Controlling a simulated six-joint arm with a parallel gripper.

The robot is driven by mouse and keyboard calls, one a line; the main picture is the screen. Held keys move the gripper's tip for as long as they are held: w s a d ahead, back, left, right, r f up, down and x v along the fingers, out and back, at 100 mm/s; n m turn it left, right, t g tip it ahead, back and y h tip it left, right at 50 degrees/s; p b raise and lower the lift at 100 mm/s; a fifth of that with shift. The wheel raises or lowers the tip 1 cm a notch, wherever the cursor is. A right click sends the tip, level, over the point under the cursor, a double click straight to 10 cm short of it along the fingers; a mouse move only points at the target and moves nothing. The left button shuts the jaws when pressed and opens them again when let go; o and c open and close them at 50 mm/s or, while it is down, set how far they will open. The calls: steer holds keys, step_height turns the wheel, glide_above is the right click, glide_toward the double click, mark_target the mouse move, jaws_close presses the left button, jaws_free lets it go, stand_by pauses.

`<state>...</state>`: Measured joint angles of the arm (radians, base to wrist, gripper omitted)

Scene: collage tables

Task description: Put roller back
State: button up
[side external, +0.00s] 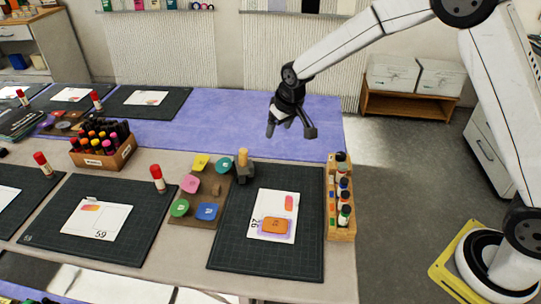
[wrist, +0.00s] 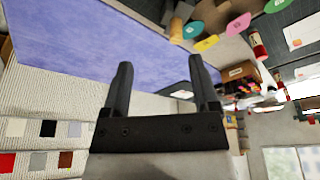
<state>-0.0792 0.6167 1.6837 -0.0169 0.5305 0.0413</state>
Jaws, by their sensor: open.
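No roller can be told for certain. A dark grey block with an upright tan, cylinder-like piece (side external: 243,158) stands at the far left corner of the nearest cutting mat (side external: 228,240); it may be the roller in a holder. It also shows, partly cut off, at the top of the wrist view (wrist: 176,28). A white sheet (side external: 264,200) marked 26 lies on that mat, with an orange block (side external: 275,226) on it. My gripper (side external: 291,132) is open and empty, high above the purple cloth, right of and apart from the tan piece; its fingers also show in the wrist view (wrist: 160,66).
A brown board (side external: 195,217) holds several coloured round and square pads left of the mat. A wooden rack (side external: 342,232) of small bottles stands at the table's right edge. A wooden box (side external: 115,160) of markers and red glue sticks (side external: 158,178) stand left. The purple cloth (side external: 210,125) is mostly clear.

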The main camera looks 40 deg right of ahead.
steer(key=s+d, duration=0.2)
steer(key=s, duration=1)
steer(key=s+d+g, duration=0.1)
steer(key=s+d, duration=0.1)
steer(key=s, duration=1.1)
steer(key=shift+s+r+m, duration=0.15)
steer(key=shift+r+m, duration=0.15)
steer(key=shift+r, duration=0.05)
